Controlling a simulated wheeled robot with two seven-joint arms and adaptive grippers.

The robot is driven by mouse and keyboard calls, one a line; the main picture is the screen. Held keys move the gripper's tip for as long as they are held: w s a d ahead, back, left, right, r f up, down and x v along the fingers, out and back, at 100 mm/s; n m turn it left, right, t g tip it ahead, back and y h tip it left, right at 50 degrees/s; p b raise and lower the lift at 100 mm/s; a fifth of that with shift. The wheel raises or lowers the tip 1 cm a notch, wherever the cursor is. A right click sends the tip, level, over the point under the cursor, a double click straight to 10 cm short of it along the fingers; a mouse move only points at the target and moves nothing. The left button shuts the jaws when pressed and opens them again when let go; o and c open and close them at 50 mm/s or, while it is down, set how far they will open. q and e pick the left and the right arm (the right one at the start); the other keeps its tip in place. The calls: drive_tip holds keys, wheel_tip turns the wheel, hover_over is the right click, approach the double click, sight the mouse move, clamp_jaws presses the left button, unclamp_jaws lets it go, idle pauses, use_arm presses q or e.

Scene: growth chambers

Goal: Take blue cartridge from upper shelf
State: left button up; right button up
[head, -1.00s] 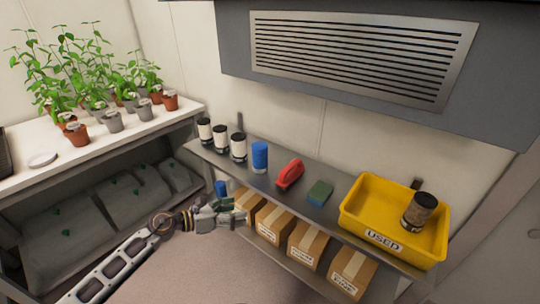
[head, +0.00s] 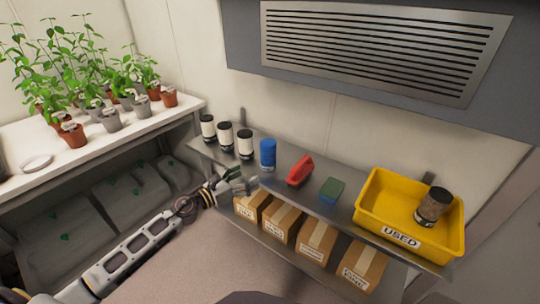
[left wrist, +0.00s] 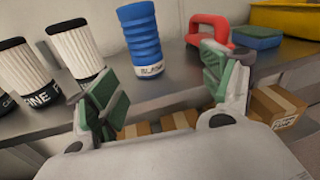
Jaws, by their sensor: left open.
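The blue cartridge (head: 268,153) stands upright on the upper shelf (head: 217,153), between the white cartridges and a red-handled tool. In the left wrist view the blue cartridge (left wrist: 140,38) is ahead of my left gripper (left wrist: 165,88), seen in the gap between its two green-padded fingers. The left gripper (head: 243,183) is open and empty, at the shelf's front edge, apart from the cartridge. My right gripper is not in view.
White cartridges (head: 226,137) with black ends stand left of the blue one. A red-handled tool (head: 300,170), a green-blue sponge (head: 332,190) and a yellow "USED" bin (head: 372,214) with a dark cartridge (head: 433,206) are to the right. Cardboard boxes (head: 281,221) fill the lower shelf.

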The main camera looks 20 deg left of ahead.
sight(262, 158)
use_arm(q)
drive_tip(key=shift+w+a+r+t+y, duration=0.25)
drive_tip(key=shift+a+t+y, duration=0.1)
drive_tip(key=shift+a, duration=0.15)
drive_tip(key=shift+w+a+r+t+y, duration=0.25)
drive_tip(key=shift+a+t+y, duration=0.1)
drive_tip(key=shift+a, duration=0.15)
drive_tip(key=shift+w+d, duration=0.1)
drive_tip(key=shift+w, duration=0.05)
drive_tip(key=shift+p+x, duration=0.65)
drive_tip(key=shift+x, duration=3.5)
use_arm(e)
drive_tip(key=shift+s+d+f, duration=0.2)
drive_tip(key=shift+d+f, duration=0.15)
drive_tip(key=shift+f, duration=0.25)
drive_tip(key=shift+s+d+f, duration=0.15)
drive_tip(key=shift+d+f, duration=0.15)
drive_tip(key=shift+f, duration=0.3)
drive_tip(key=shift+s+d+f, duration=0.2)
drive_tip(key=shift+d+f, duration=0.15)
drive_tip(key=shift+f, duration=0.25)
use_arm(q)
drive_tip(key=shift+d+f, duration=0.1)
drive_tip(key=shift+d, duration=0.05)
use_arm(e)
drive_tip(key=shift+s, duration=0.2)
